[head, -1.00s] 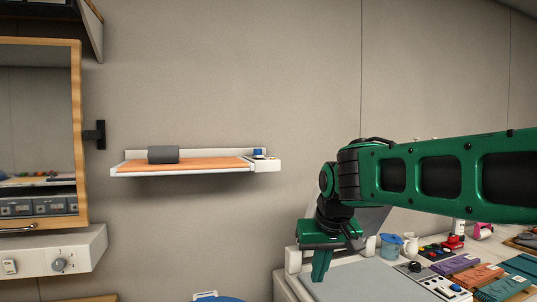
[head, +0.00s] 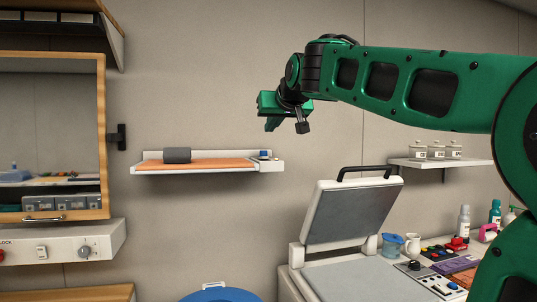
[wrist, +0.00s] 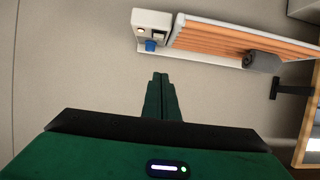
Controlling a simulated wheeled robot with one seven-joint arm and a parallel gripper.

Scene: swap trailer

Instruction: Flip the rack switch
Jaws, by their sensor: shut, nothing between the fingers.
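A wall rack (head: 200,168) with orange slats and a grey roller is fixed to the back wall, left of centre in the head view. At its right end is a small white control box (head: 270,165) with a blue part on top. In the wrist view this box (wrist: 152,20) shows a pale rocker-like switch (wrist: 158,34), a dark spot and a blue knob (wrist: 151,46). My gripper (head: 271,127) is shut and empty, raised above the box in the head view. In the wrist view its closed fingertips (wrist: 160,76) point toward the box and rack, apart from both.
A white panel (head: 70,243) with another rocker switch (head: 41,252) and a knob is at left, below a wood-framed cabinet (head: 104,140). An open press (head: 350,215) and a cluttered bench are at right. The wall around my gripper is clear.

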